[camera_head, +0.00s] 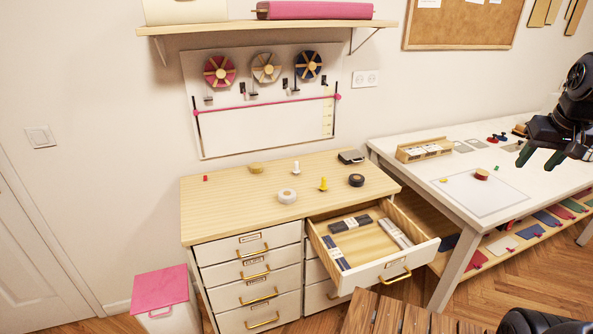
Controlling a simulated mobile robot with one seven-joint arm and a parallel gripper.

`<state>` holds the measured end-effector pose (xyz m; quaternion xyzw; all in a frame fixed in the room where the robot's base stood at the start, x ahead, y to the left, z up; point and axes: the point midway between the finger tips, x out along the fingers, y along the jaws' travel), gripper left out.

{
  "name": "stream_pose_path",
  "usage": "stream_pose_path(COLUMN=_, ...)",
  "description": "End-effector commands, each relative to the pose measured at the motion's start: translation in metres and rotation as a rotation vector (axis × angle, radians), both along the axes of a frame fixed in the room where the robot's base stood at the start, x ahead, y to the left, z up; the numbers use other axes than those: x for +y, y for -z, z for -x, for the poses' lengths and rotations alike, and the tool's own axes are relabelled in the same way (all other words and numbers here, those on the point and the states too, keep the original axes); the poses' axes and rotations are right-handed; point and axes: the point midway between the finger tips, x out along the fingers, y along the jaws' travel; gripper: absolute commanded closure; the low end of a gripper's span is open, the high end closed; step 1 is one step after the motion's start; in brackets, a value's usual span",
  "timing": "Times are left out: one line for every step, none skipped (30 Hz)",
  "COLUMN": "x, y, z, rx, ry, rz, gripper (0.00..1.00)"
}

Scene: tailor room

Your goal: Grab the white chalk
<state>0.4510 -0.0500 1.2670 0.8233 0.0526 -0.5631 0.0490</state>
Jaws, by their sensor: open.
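My gripper (537,160) is at the right edge, dark, with its fingers apart and nothing between them. It hangs over the right part of the white worktable (400,152). A small upright white piece (296,166) stands on the wooden top of the drawer cabinet (225,210); it may be the white chalk, but it is too small to tell. A similar yellow piece (323,184) and a small red piece (206,178) are on the same top. My gripper is far to the right of them.
A white roll (287,196), black roll (356,180), tan disc (256,168) and black box (351,157) share the cabinet top. An open drawer (366,276) juts forward, holding dark and pale packs. A pink-lidded bin (161,287) stands left. Wooden slats (386,316) show at the bottom.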

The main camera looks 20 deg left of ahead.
Motion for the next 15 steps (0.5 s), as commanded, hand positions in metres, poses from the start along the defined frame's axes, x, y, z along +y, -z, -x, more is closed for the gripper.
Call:
stream_pose_path(x=0.008, y=-0.006, z=-0.015, rx=0.008, ry=-0.028, rz=0.004, gripper=0.52)
stream_pose_path(x=0.013, y=-0.009, z=-0.023, rx=0.012, ry=-0.044, rz=0.007, gripper=0.52)
stream_pose_path(x=0.018, y=-0.014, z=-0.034, rx=0.016, ry=-0.064, rz=0.010, gripper=0.52)
stream_pose_path(x=0.023, y=-0.017, z=-0.042, rx=0.019, ry=-0.080, rz=0.012, gripper=0.52)
stream_pose_path(x=0.028, y=-0.020, z=-0.050, rx=0.022, ry=-0.095, rz=0.015, gripper=0.52)
stream_pose_path(x=0.035, y=-0.023, z=-0.061, rx=0.026, ry=-0.115, rz=0.018, gripper=0.52)
stream_pose_path(x=0.040, y=-0.026, z=-0.069, rx=0.029, ry=-0.132, rz=0.020, gripper=0.52)
stream_pose_path(x=0.046, y=-0.028, z=-0.077, rx=0.032, ry=-0.148, rz=0.023, gripper=0.52)
stream_pose_path(x=0.054, y=-0.031, z=-0.088, rx=0.035, ry=-0.167, rz=0.025, gripper=0.52)
stream_pose_path(x=0.060, y=-0.033, z=-0.096, rx=0.038, ry=-0.183, rz=0.027, gripper=0.52)
stream_pose_path(x=0.066, y=-0.034, z=-0.104, rx=0.041, ry=-0.199, rz=0.030, gripper=0.52)
stream_pose_path(x=0.074, y=-0.037, z=-0.115, rx=0.044, ry=-0.219, rz=0.033, gripper=0.52)
stream_pose_path(x=0.081, y=-0.037, z=-0.123, rx=0.048, ry=-0.235, rz=0.035, gripper=0.52)
stream_pose_path(x=0.088, y=-0.039, z=-0.131, rx=0.051, ry=-0.250, rz=0.037, gripper=0.52)
stream_pose_path(x=0.097, y=-0.040, z=-0.141, rx=0.055, ry=-0.270, rz=0.040, gripper=0.52)
